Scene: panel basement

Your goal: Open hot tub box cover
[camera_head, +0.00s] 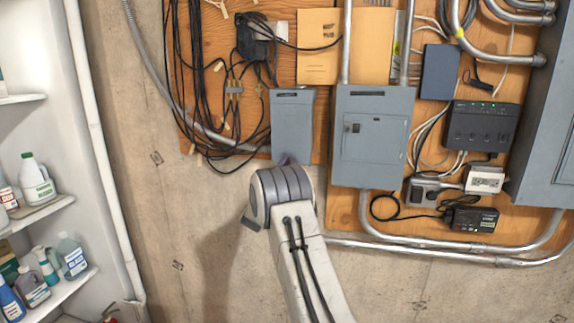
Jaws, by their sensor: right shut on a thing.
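A small grey electrical box (291,120) is mounted on the plywood board, left of a larger grey breaker panel. Its front cover looks flat, and I cannot read a label on it. My right arm comes up from the bottom of the view, and its thick grey wrist is just below the small box. My right gripper (284,160) is at the box's lower edge, mostly hidden behind the wrist. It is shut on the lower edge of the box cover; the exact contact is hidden. My left gripper is not in view.
The larger grey breaker panel (373,135) is close on the right, with conduit (440,246) running below it. Black cables (195,90) hang on the left of the board. White shelves with bottles (37,180) stand at far left. Bare concrete wall lies between.

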